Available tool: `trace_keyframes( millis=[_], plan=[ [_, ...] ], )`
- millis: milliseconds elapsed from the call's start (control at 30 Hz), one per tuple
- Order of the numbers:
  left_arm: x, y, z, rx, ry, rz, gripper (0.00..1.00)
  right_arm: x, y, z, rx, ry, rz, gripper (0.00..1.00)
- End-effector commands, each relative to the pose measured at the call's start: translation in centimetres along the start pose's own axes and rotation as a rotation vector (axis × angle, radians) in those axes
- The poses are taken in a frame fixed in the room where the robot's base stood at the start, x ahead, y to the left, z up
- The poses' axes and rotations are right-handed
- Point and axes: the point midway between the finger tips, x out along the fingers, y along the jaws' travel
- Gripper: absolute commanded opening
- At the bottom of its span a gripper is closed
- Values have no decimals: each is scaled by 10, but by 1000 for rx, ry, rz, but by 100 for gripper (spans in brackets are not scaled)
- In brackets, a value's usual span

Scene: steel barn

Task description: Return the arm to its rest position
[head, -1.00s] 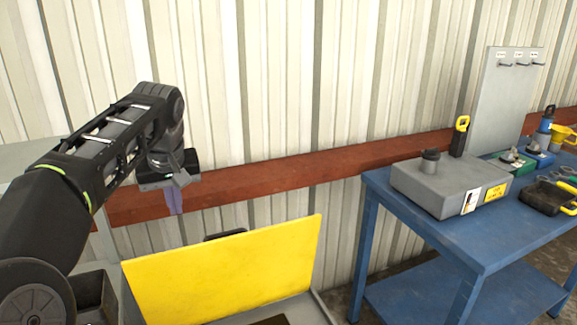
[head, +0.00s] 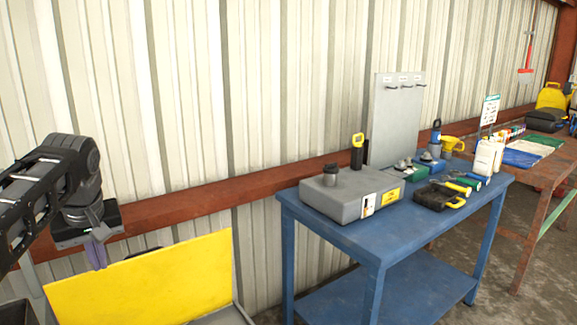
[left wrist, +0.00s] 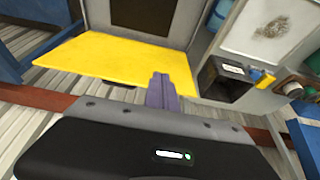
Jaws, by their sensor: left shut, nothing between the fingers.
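My left arm comes in from the left edge of the head view. Its left gripper (head: 97,256) points down, with its purple fingers together and nothing between them. My right gripper is in neither view.
A blue table (head: 345,235) stands right of the yellow panel, with a grey case (head: 345,195), a pegboard (head: 395,125) and several tools. A wooden bench (head: 555,165) is farther right. A corrugated wall (head: 270,90) with a red beam (head: 190,208) closes the back.

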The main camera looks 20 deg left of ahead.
Motion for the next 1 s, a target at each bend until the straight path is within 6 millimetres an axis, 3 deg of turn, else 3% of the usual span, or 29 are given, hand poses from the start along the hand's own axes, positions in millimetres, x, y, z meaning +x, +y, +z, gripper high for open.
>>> trace_keyframes(
  millis=[167,433,533,667,767,867,1000],
  plan=[
    [0,9,-13,40,54,34,0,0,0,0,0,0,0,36],
    [9,43,-34,120,170,142,0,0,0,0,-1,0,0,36],
    [24,66,-36,167,208,195,0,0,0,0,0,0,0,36],
    [58,106,-30,236,236,273,0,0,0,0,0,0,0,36],
    [93,141,-15,293,242,336,0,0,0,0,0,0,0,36],
    [140,183,18,351,229,408,0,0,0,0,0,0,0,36],
    [213,236,93,419,179,505,0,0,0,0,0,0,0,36]
  ],
)
